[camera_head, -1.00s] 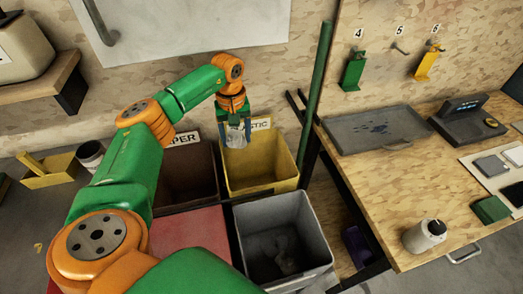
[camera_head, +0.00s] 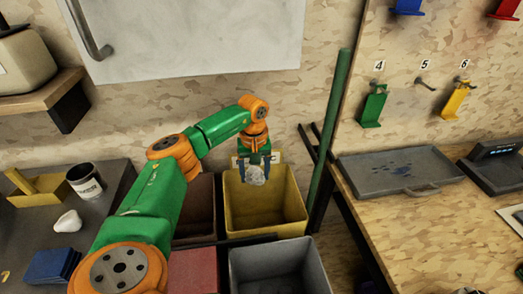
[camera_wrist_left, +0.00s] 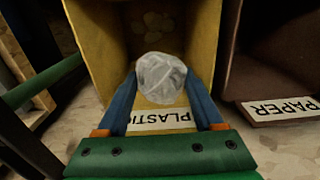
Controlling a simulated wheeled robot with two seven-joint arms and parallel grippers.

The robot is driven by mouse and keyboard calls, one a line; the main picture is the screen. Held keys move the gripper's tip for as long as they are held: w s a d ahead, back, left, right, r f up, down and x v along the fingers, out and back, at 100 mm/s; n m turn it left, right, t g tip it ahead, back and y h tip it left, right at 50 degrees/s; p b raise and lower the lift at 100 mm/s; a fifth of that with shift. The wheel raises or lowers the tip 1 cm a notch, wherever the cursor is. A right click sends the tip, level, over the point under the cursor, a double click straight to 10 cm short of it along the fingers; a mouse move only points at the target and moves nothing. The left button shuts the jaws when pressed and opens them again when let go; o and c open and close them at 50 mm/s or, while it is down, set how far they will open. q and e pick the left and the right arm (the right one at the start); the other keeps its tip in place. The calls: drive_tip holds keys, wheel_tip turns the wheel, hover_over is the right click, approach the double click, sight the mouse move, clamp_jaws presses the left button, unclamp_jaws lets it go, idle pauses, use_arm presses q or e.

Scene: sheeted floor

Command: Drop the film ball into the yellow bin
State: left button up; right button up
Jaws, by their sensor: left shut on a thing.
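The film ball (camera_head: 254,175) is a crumpled, translucent whitish lump. My left gripper (camera_head: 255,182) is shut on it, and its blue fingers hold the ball on both sides. In the head view the ball shows in front of the yellow bin (camera_head: 285,190), near its back rim. In the left wrist view the ball (camera_wrist_left: 161,77) sits between the fingertips (camera_wrist_left: 162,88), over the mouth of the yellow bin (camera_wrist_left: 100,70). A PLASTIC label (camera_wrist_left: 165,120) is on that bin's edge. My right gripper is not in view.
A brown bin (camera_wrist_left: 260,60) with a PAPER label stands beside the yellow one. A grey bin (camera_head: 280,265) and a red surface (camera_head: 192,270) lie in front. A green pole (camera_head: 332,130) rises right of the yellow bin. A workbench stands at right.

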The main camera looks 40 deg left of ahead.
use_arm(q)
drive_tip(key=shift+w+f, duration=0.15)
drive_tip(key=shift+f, duration=0.05)
drive_tip(key=o, duration=1.4)
drive_tip(key=shift+r, duration=0.15)
wheel_tip(320, 180, up, 7)
drive_tip(key=shift+r, duration=0.1)
drive_tip(key=shift+s, duration=0.2)
